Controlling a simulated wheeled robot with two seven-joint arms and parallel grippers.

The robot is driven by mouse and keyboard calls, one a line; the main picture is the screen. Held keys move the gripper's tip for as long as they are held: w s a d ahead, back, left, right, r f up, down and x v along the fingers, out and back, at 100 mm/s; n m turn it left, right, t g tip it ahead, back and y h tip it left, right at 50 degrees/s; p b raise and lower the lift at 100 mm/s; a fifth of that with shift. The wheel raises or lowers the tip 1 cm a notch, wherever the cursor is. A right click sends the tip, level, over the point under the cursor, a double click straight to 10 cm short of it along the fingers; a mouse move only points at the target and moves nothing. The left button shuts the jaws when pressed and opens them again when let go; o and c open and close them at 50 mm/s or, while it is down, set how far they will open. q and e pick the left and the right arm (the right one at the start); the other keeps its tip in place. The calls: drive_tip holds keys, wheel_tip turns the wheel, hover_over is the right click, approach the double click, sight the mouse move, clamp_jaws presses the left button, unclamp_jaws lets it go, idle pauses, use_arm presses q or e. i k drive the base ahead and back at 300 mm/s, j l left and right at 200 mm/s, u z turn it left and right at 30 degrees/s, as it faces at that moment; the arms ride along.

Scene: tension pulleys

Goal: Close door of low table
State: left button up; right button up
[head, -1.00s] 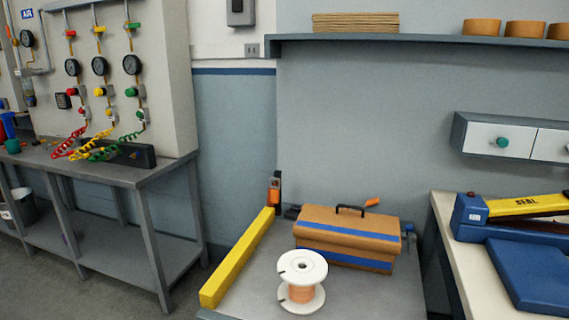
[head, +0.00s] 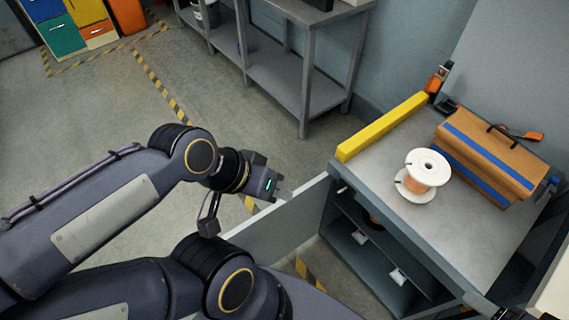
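The low table (head: 440,215) is a grey cabinet at the right of the head view. Its door (head: 282,222) stands open, swung out to the left from the cabinet's left front edge, so the inside shows. My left gripper (head: 284,192) is at the door's upper edge, on its far side; I cannot tell whether it touches. Its fingertips are small and partly hidden, so open or shut is unclear.
A white spool (head: 427,168), an orange-brown toolbox (head: 485,152) and a yellow bar (head: 382,127) are on the low table. A shelf inside the cabinet holds small things. A grey bench (head: 285,80) stands behind. The floor at left is open.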

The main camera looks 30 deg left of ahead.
sight(271, 234)
drive_tip(key=k+l+z, duration=0.2)
drive_tip(key=k, duration=0.75)
drive_tip(key=k+j+z, duration=0.25)
drive_tip(key=k+j, duration=0.15)
drive_tip(key=j, duration=0.2)
drive_tip(key=k+j+z, duration=0.2)
drive_tip(key=k+j, duration=0.25)
drive_tip(key=j+z, duration=0.1)
drive_tip(key=j, duration=0.3)
drive_tip(key=k+j, duration=0.15)
drive_tip(key=j, duration=0.3)
drive_tip(key=j+z, duration=0.15)
drive_tip(key=j, duration=0.25)
drive_tip(key=k+j+z, duration=0.1)
drive_tip(key=j, duration=0.3)
drive_tip(key=k+j+z, duration=0.1)
drive_tip(key=j, duration=0.3)
drive_tip(key=k+j, duration=0.25)
drive_tip(key=k, duration=0.15)
drive_tip(key=k+j, duration=0.2)
drive_tip(key=k, duration=0.15)
drive_tip(key=i+u, duration=0.45)
drive_tip(key=i+l+u, duration=0.2)
drive_tip(key=i+u, duration=0.3)
drive_tip(key=k, duration=0.1)
